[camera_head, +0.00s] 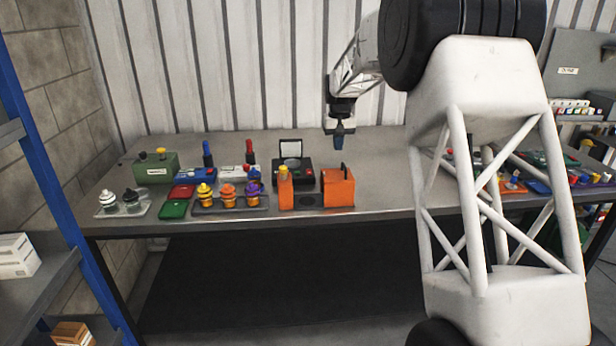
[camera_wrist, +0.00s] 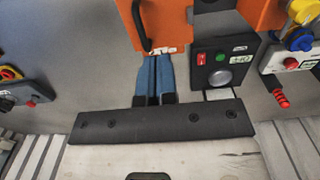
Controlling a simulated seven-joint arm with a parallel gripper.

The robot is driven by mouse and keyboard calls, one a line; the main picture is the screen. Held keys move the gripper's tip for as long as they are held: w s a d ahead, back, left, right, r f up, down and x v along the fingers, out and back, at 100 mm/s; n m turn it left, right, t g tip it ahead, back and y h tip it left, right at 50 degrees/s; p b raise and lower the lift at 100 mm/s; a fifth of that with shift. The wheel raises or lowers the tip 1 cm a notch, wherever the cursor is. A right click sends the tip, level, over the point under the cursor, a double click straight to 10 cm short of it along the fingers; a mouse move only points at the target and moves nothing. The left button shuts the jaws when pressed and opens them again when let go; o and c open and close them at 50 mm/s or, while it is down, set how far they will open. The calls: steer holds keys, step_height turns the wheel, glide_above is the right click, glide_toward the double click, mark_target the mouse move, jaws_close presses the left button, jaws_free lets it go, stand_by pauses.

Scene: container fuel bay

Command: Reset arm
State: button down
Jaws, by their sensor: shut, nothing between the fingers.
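My gripper (camera_head: 340,139) hangs above the back of the grey workbench (camera_head: 385,190) in the head view, pointing down, behind and above the right orange box (camera_head: 338,189). In the wrist view my gripper's blue fingers (camera_wrist: 158,62) are side by side, shut, with nothing visible between them. The right orange box, with a black handle, also shows just beyond the fingertips in the wrist view (camera_wrist: 178,15). My gripper appears apart from it.
A black device (camera_head: 293,170) with a raised lid stands left of my gripper. Jars with purple, orange and yellow lids stand in a rack (camera_head: 232,209). A green box (camera_head: 156,166) is at the back left. A corrugated wall (camera_head: 230,70) rises behind the bench.

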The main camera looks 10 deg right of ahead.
steer(key=s+r, duration=0.3)
steer(key=s, duration=0.8)
steer(key=s+a+r+t, duration=0.1)
steer(key=s+r, duration=0.2)
steer(key=s, duration=0.8)
steer(key=s+r, duration=0.4)
steer(key=s, duration=0.6)
steer(key=s+f, duration=0.3)
steer(key=s, duration=0.7)
steer(key=s+f+t, duration=0.1)
steer(key=s+f, duration=0.1)
steer(key=s, duration=0.8)
steer(key=s+f, duration=0.3)
steer(key=s, duration=0.7)
steer(key=shift+a+f+t, duration=0.3)
steer(key=shift+a+f, duration=0.05)
steer(key=shift+a, duration=0.05)
